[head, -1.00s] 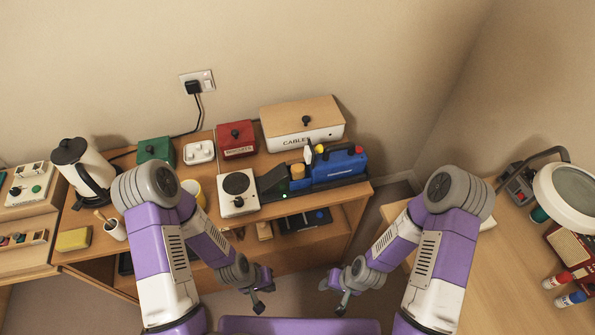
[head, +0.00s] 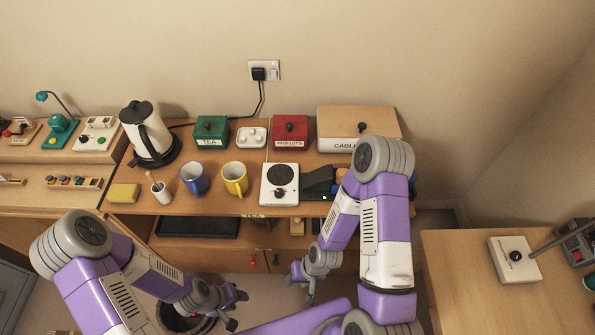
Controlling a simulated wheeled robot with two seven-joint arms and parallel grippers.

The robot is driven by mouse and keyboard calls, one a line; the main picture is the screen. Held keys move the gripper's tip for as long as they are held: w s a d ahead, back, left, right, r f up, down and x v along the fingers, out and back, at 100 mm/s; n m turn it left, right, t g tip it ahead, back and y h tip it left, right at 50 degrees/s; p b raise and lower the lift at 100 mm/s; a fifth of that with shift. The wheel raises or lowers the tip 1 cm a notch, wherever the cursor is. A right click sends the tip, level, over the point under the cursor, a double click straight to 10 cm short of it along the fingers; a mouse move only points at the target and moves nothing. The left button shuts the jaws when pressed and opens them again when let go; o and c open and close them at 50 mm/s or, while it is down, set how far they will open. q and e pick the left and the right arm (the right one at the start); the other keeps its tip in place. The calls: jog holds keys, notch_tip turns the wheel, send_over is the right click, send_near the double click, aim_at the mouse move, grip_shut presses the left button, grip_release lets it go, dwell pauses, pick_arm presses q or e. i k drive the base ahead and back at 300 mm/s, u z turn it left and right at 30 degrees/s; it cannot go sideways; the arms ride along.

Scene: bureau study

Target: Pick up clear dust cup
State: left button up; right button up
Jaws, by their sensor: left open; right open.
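I cannot make out a clear dust cup in the head view. A dark sloped piece (head: 318,180) lies beside the white hotplate (head: 280,184); what stands to its right on the bureau is mostly hidden behind my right arm. My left gripper (head: 234,308) is open and empty, low in front of the bureau above the floor. My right gripper (head: 300,288) is open and empty, in front of the lower cupboard doors. Neither gripper touches anything.
The bureau top (head: 225,205) holds a kettle (head: 148,133), a blue mug (head: 194,178), a yellow mug (head: 235,178), a green tin (head: 211,130), a red tin (head: 290,130) and a cable box (head: 355,124). A round dark bin (head: 185,322) stands below my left gripper.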

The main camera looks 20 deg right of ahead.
aim_at(340, 169)
jog(key=u, duration=0.2)
jog(key=k, duration=0.55)
jog(key=z, duration=1.25)
jog(key=i, duration=0.25)
jog(key=z, duration=0.1)
